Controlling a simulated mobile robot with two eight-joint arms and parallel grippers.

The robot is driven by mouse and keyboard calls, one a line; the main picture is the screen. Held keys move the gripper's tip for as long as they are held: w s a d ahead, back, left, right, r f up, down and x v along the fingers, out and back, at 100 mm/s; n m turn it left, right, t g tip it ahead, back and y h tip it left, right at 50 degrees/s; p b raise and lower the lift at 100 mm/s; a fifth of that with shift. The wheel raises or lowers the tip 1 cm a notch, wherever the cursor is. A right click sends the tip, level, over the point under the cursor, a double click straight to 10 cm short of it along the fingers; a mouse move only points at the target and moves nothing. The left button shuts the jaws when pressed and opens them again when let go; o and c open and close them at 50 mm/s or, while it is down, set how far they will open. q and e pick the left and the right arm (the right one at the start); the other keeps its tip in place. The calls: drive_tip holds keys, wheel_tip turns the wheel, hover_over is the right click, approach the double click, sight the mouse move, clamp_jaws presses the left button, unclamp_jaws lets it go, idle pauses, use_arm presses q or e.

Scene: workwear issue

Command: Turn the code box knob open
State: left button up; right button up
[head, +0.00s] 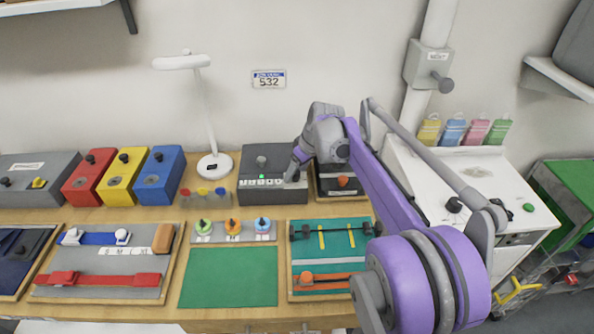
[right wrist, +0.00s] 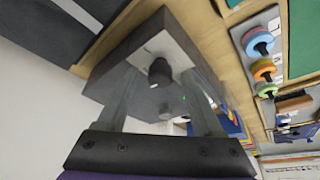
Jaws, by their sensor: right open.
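The code box appears to be the dark grey box (head: 246,170) at the back of the bench in the head view, with a row of pale keys on its front. A round knob (head: 261,160) sits on its top. My right gripper (head: 294,172) is at the box's right side, its fingertips partly hidden by the arm. In the right wrist view the open fingers (right wrist: 160,105) stand apart on both sides of a dark knob (right wrist: 160,72) on a pale plate of the grey box (right wrist: 115,75). Contact cannot be told. My left gripper is not in view.
Red (head: 90,178), yellow (head: 122,177) and blue (head: 160,176) boxes and a white lamp (head: 213,165) stand left of the code box. A tray with an orange knob (head: 343,181) is close on its right. A green mat (head: 230,277) lies clear in front.

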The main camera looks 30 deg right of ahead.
clamp_jaws()
idle(0.3)
drive_tip(key=shift+m, duration=0.3)
drive_tip(key=m+h, duration=0.1)
drive_tip(key=m, duration=0.2)
drive_tip(key=shift+a+h+p, duration=0.15)
drive_tip(key=shift+h+p, duration=0.15)
drive_tip(key=m, duration=0.2)
drive_tip(key=m+h, duration=0.1)
drive_tip(key=m, duration=0.2)
drive_tip(key=shift+a+h+p, duration=0.1)
drive_tip(key=shift+h+p, duration=0.2)
drive_tip(key=m+g+h, duration=0.1)
drive_tip(key=m, duration=0.2)
drive_tip(key=shift+w+a+m, duration=0.1)
drive_tip(key=shift+w+m, duration=0.05)
drive_tip(key=shift+m, duration=0.15)
drive_tip(key=shift+m+g+h+p, duration=0.65)
drive_tip(key=shift+m+g, duration=0.25)
drive_tip(key=shift+m, duration=1.3)
